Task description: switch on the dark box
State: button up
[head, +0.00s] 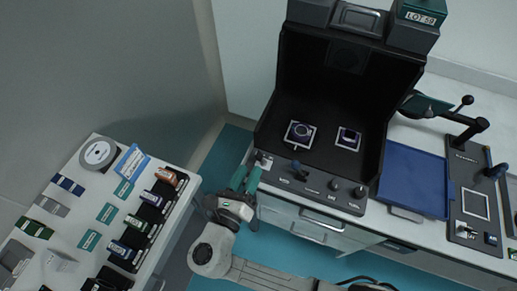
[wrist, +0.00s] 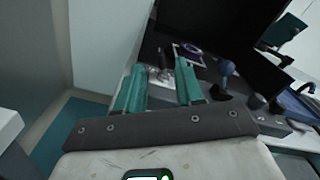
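The dark box (head: 347,85) is a black, open-fronted housing on the bench. It also shows in the wrist view (wrist: 215,25). Its sloping front panel (head: 315,192) carries several knobs and small labels. A small light switch plate (head: 266,162) is at the panel's left end. My gripper (head: 246,175) is just left of and in front of that end, with its two green fingers apart and nothing held. In the wrist view, a small metallic lever (wrist: 163,66) shows between the fingertips (wrist: 161,64). I cannot tell whether they touch it.
Inside the dark box are two square mounts (head: 300,134) (head: 348,138). Right of it are a blue tray (head: 412,180) and a dark instrument panel (head: 474,206). A separate white table (head: 75,222) with small boxes stands left, across a narrow floor gap. Drawers (head: 306,226) lie below the bench top.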

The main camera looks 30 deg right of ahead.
aim_at(256, 158)
jog(key=x, duration=0.7)
jog(key=shift+p, duration=0.3)
jog(key=shift+c, duration=0.2)
grip_shut()
